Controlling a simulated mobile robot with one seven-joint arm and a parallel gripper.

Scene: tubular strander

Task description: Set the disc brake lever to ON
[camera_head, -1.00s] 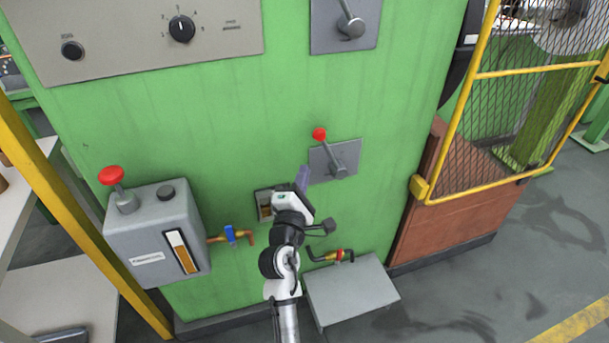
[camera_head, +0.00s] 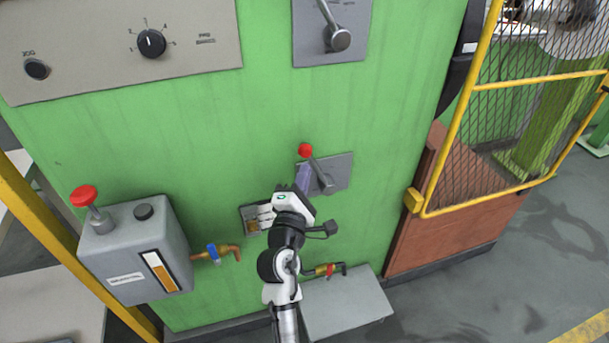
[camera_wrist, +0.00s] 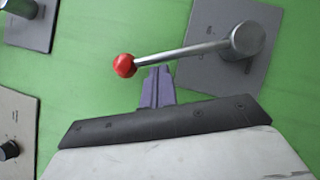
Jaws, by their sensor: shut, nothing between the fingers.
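The lever with a red ball knob (camera_head: 305,150) is mounted on a grey plate (camera_head: 341,170) on the green cabinet. In the head view its arm slants up and left from the hub. It also shows in the wrist view, with the red knob (camera_wrist: 124,66) left of the hub (camera_wrist: 247,39). My gripper (camera_head: 303,172) is shut and empty, its purple fingers (camera_wrist: 157,75) just beside the lever arm near the knob. I cannot tell whether they touch it. The plate's markings are too small to read.
A second lever (camera_head: 336,38) is on a plate above. A control panel (camera_head: 90,40) is upper left. A yellow mesh guard (camera_head: 490,130) is at right. A grey box (camera_head: 345,305) stands below.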

